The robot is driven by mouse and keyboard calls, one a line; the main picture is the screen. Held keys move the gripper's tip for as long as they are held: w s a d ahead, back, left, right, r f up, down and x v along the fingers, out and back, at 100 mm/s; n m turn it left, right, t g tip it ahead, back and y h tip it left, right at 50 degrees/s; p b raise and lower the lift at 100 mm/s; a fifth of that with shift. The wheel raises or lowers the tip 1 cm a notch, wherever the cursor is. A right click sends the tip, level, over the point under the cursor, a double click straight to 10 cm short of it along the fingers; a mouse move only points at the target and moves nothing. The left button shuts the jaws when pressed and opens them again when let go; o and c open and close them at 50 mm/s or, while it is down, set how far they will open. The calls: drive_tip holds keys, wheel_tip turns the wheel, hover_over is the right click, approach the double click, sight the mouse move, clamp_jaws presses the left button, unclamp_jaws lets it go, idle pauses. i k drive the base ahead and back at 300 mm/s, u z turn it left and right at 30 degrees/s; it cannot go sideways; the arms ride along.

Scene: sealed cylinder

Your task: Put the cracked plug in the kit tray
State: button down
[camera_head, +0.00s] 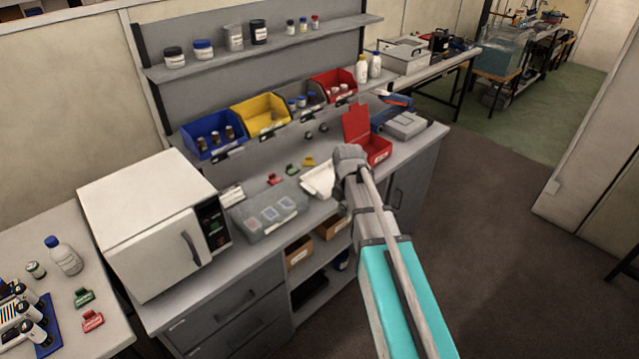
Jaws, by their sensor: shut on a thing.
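My gripper (350,160) is at the end of my arm, over the bench between a white paper-like item (318,180) and an open red box (378,150). Its fingers are hidden behind the grey wrist. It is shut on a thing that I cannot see. I cannot make out the cracked plug.
A white oven-like box (150,215) stands left of the tray. Small red, green and yellow pieces (292,168) lie behind the tray. Blue (205,140), yellow (262,112) and red bins (332,85) line the back. A shelf (260,45) with bottles hangs above.

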sight(329, 181)
drive_tip(key=u, duration=0.15)
drive_tip(key=i, duration=1)
drive_tip(key=z, duration=0.05)
